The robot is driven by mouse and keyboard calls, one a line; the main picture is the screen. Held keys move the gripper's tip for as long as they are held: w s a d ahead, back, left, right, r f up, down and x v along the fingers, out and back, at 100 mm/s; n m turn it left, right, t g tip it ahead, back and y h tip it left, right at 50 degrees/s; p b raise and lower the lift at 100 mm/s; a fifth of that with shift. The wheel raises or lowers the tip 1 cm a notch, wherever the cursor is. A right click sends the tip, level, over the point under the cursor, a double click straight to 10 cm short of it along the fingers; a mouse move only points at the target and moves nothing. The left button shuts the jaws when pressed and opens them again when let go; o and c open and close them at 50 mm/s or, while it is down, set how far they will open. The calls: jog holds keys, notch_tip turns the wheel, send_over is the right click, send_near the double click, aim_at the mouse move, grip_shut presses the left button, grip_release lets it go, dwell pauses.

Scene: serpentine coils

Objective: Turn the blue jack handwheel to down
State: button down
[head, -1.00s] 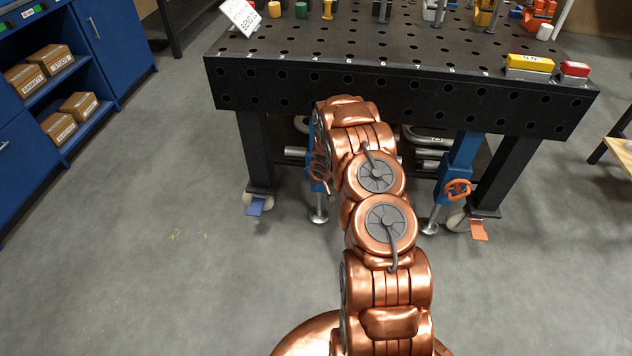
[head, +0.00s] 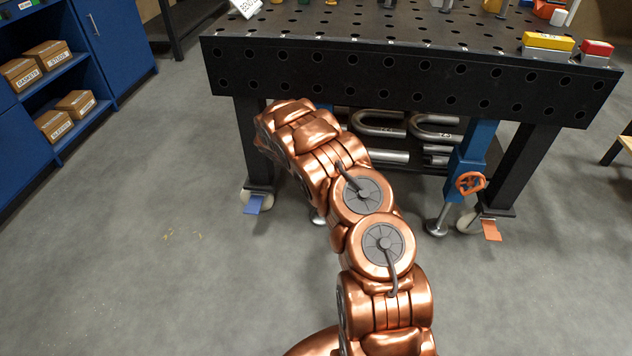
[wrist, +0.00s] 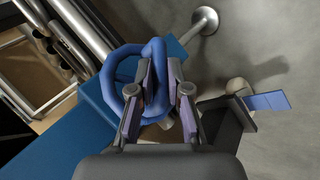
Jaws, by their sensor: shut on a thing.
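The blue jack handwheel (wrist: 109,82) is in the wrist view, a thick blue ring in front of the blue jack leg (wrist: 62,136). My gripper (wrist: 160,78) is shut on its rim, with one finger on each side of the ring. Part of the wheel is hidden by the fingers. In the head view my copper arm hides the gripper and the blue handwheel. The wheel's exact angle is hard to tell.
The black perforated table (head: 400,75) stands over the work area. An orange handwheel (head: 470,183) is on the right jack leg. A blue caster pedal (wrist: 268,101) is near the gripper. Bent metal pipes (head: 380,124) lie under the table. Floor at left is clear.

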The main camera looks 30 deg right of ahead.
jog(key=g+h+b, duration=0.1)
jog(key=h+b, duration=0.1)
jog(key=n+g+h+b, duration=0.1)
jog(key=b, duration=0.1)
jog(key=f+n+g+h+b, duration=0.1)
jog(key=h+b, duration=0.1)
jog(key=b, duration=0.1)
jog(key=shift+w+a+f+g+h, duration=0.1)
jog(key=shift+w+a+g+h, duration=0.2)
jog(key=shift+a, duration=0.05)
jog(key=shift+h+b, duration=0.3)
jog(key=shift+h, duration=0.1)
jog(key=shift+r, duration=0.2)
jog(key=c, duration=1.4)
grip_release()
jog(key=v, duration=1.2)
jog(key=shift+w+f, duration=0.2)
